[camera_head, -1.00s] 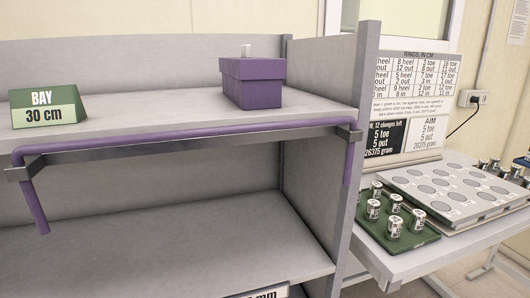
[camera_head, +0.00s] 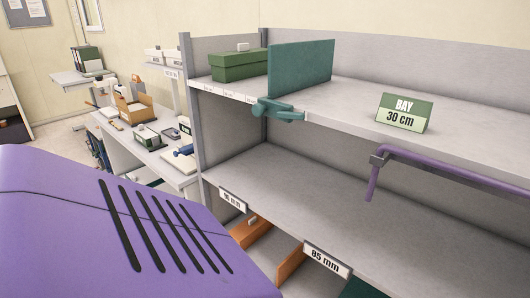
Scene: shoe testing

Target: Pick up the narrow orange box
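Two orange pieces show low in the bay under the middle shelf. One orange piece (camera_head: 252,234) is behind the "90 mm"-like label, with a small pale tab on it. The other orange piece (camera_head: 291,264) is just left of the "85 mm" label (camera_head: 328,260). Both are partly hidden by the shelf above, so I cannot tell which is a narrow box and which a divider. Neither of my grippers is in view.
A green box (camera_head: 238,66) stands on the top shelf left of a teal upright panel (camera_head: 301,68). The "BAY 30 cm" sign (camera_head: 403,112) and a purple rail (camera_head: 445,169) are at right. The middle shelf (camera_head: 330,195) is bare. A cluttered bench (camera_head: 165,168) stands at left.

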